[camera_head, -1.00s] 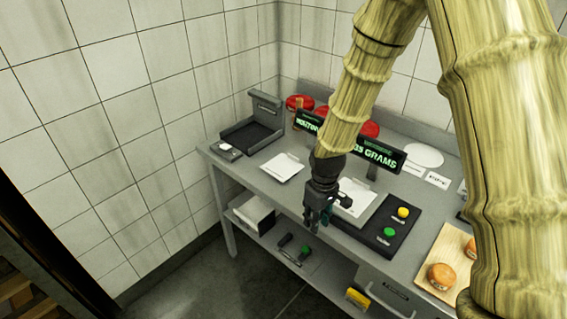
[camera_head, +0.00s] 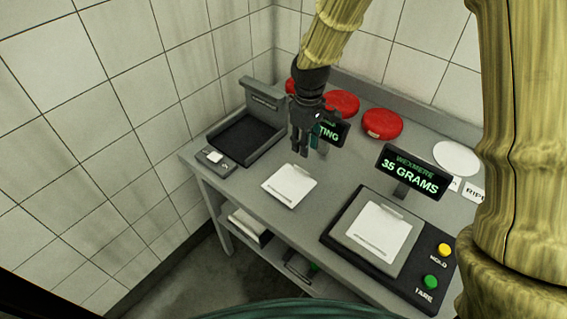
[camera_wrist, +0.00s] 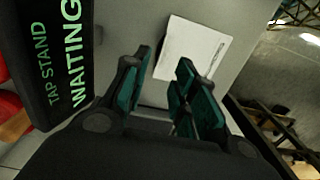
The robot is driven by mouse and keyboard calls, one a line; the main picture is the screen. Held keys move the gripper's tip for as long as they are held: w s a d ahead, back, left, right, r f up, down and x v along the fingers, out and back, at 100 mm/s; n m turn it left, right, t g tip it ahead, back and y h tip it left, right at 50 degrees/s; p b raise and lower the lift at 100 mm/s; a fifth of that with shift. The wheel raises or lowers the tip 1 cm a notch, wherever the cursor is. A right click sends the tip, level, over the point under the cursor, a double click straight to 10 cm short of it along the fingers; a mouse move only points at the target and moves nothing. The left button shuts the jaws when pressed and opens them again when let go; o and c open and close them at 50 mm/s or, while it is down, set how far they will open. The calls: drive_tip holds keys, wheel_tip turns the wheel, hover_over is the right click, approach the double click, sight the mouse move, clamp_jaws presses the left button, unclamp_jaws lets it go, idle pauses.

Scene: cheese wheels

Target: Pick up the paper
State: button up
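A white square of paper (camera_head: 289,186) with a thin dark line along its near edge lies flat on the grey table. It also shows in the wrist view (camera_wrist: 192,51), beyond my fingertips. A similar white sheet (camera_head: 383,230) lies on the scale. My gripper (camera_head: 299,152) points down, a little behind and above the loose paper, apart from it. In the wrist view its green-padded fingers (camera_wrist: 160,80) are spread with nothing between them, so it is open and empty.
A "WAITING" display (camera_head: 330,132) stands close beside my gripper. The scale (camera_head: 337,240) and its "35 GRAMS" display (camera_head: 413,173) are to the right. A dark tray stand (camera_head: 246,137) is at the left. Red cheese wheels (camera_head: 382,123) line the back. A lower shelf (camera_head: 262,250) lies beneath.

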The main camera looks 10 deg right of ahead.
sight(301, 172)
drive_tip(key=shift+s+f+p, duration=0.75)
drive_tip(key=shift+s+f, duration=0.7)
drive_tip(key=shift+s, duration=0.25)
drive_tip(key=w+f, duration=0.1)
drive_tip(key=w+f+p, duration=0.1)
drive_tip(key=w+f, duration=0.1)
drive_tip(key=shift+w+a+f, duration=0.1)
drive_tip(key=shift+w+f, duration=0.05)
drive_tip(key=shift+w, duration=0.15)
drive_tip(key=shift+w+f, duration=0.15)
drive_tip(key=shift+f, duration=0.1)
drive_tip(key=shift+f+p, duration=0.25)
drive_tip(key=shift+p, duration=0.25)
drive_tip(key=shift+s+f+p, duration=0.3)
drive_tip(key=shift+s+f, duration=0.05)
drive_tip(key=shift+s, duration=0.4)
drive_tip(key=shift+f, duration=0.3)
drive_tip(key=shift+w+f, duration=0.6)
drive_tip(key=shift+f, duration=0.15)
drive_tip(key=shift+s+r, duration=0.25)
drive_tip(key=shift+s, duration=0.1)
drive_tip(key=shift+c, duration=0.6)
drive_tip(key=shift+w+f, duration=0.1)
drive_tip(key=shift+w, duration=0.05)
clamp_jaws()
